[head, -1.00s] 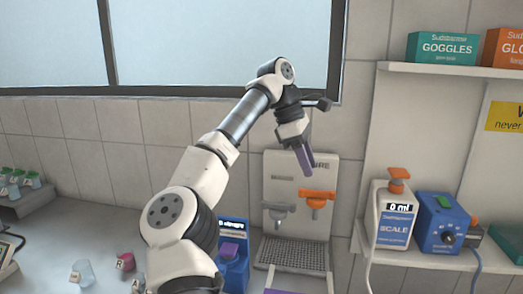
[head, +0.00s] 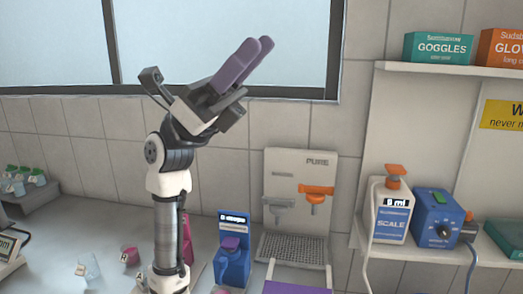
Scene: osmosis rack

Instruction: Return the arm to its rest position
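My gripper (head: 254,49) is raised high in front of the window, with its purple fingers pointing up and to the right. The two fingers overlap in this view, so I cannot tell how wide the gap between them is. I see nothing held at their tips. My arm stands nearly upright at the left centre, well clear of the wall rack.
A PURE dispenser (head: 312,162) with an orange tap stands at the back. A blue device (head: 233,262) is beside it. Cups (head: 88,268) stand on the counter at left.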

